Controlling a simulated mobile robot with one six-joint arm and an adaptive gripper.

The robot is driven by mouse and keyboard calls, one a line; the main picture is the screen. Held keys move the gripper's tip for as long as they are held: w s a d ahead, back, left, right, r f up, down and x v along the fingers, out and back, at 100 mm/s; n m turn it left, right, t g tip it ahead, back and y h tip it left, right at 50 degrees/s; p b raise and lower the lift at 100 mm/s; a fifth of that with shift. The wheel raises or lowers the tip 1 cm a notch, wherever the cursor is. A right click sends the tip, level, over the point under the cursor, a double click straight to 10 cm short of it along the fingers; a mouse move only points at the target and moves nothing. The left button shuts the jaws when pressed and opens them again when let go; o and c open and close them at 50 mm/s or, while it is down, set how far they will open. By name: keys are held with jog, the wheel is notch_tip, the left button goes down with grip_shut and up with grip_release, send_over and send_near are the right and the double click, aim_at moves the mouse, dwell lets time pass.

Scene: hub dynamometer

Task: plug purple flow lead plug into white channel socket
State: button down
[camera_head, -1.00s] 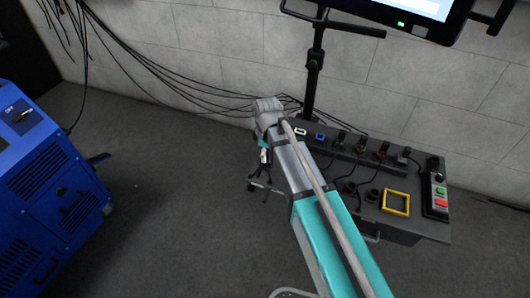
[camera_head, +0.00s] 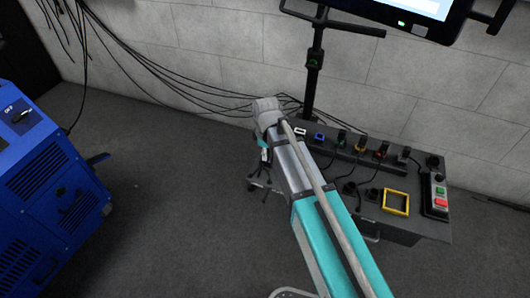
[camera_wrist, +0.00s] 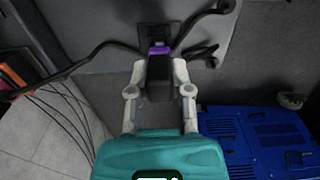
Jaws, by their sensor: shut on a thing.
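In the wrist view my gripper (camera_wrist: 159,74) is shut on a black plug with a purple band (camera_wrist: 159,49), the purple flow lead plug. The plug lies between both fingers, its purple end pointing away from the palm. Dark leads pass close to that end; I cannot tell which belongs to it. In the head view my gripper (camera_head: 264,156) is small and partly hidden by my arm, left of the bench box. The white channel socket (camera_head: 300,131) is at the left end of the box's socket row, right of my wrist. No contact between plug and socket is visible.
A blue socket (camera_head: 320,137) sits right beside the white one, with several coloured sockets further right. A yellow frame (camera_head: 396,202) and a button panel (camera_head: 436,195) are on the box. A monitor pole (camera_head: 314,70) rises behind. A blue machine (camera_head: 45,190) stands left; floor between is clear.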

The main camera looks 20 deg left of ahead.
jog(key=shift+r, duration=0.2)
jog(key=shift+r+p, duration=3.15)
jog(key=shift+p, duration=0.2)
jog(key=shift+r, duration=0.25)
jog(key=shift+w, duration=0.15)
jog(key=w, duration=0.7)
jog(key=shift+w+d, duration=0.2)
jog(key=shift+d, duration=0.1)
jog(key=shift+d, duration=0.1)
dwell(0.6)
jog(key=d, duration=0.7)
jog(key=shift+s+d, duration=0.15)
jog(key=shift+s, duration=0.15)
dwell(0.8)
jog(key=shift+w, duration=0.15)
dwell(0.4)
